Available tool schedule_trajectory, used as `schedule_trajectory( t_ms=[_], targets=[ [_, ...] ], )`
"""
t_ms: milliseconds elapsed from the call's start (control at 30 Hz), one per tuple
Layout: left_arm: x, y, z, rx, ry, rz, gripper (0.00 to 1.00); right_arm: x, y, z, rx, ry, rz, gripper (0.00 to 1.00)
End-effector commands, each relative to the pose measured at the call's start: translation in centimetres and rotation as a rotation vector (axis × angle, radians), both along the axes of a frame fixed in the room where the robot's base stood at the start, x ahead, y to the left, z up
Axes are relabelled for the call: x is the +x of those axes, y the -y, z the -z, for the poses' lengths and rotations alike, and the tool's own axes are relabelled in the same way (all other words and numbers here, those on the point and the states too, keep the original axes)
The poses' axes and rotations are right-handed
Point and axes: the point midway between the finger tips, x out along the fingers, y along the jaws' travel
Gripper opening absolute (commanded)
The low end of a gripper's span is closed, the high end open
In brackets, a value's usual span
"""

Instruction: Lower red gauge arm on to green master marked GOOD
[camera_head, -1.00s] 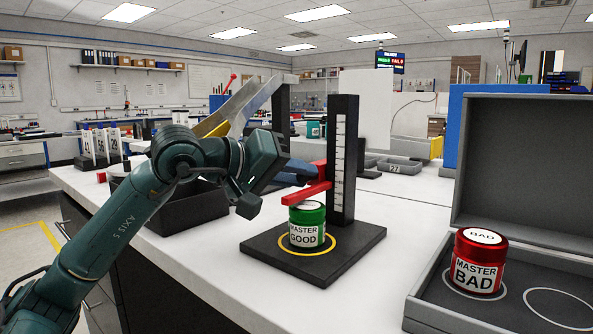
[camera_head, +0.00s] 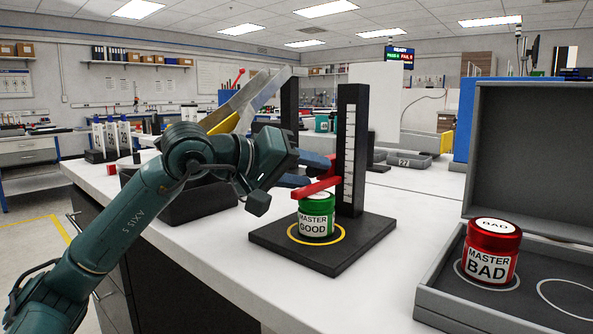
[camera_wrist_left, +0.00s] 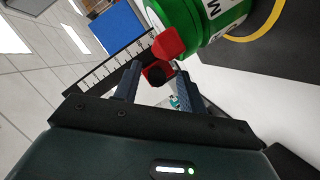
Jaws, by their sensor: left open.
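The green master marked GOOD (camera_head: 316,216) stands upright inside a yellow ring on the black gauge base (camera_head: 345,259). The red gauge arm (camera_head: 316,188) reaches left from the black post with a white scale (camera_head: 350,150). It lies across the top edge of the can; I cannot tell whether they touch. My left gripper (camera_head: 304,172) is open beside the post, its fingers close to the red arm. In the left wrist view the red arm's end (camera_wrist_left: 167,45) and a dark-faced red part (camera_wrist_left: 156,74) show near and between the open fingers (camera_wrist_left: 157,86). My right gripper is out of view.
A red master marked BAD (camera_head: 490,252) stands in an open grey case (camera_head: 440,290) at the right. A dark bin (camera_head: 195,208) sits behind my left arm. The white table is clear in front of the gauge base.

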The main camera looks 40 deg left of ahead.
Motion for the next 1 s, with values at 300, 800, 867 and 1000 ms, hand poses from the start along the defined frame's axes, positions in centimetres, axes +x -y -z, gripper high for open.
schedule_trajectory(
  t_ms=[300, 800, 867, 1000],
  targets=[
    [-3.9, -1.7, -0.7, 0.003, 0.000, -0.006, 0.41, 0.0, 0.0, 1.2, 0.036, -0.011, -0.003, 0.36],
    [-11.3, -4.3, -3.3, 0.001, 0.000, 0.000, 0.41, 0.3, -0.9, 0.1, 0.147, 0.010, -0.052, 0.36],
    [-11.6, -4.4, -3.4, 0.001, 0.000, 0.000, 0.41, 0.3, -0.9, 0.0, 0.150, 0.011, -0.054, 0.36],
    [-11.8, -4.5, -3.5, 0.002, -0.002, 0.000, 0.41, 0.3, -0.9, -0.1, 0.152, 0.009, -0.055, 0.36]
  ],
)
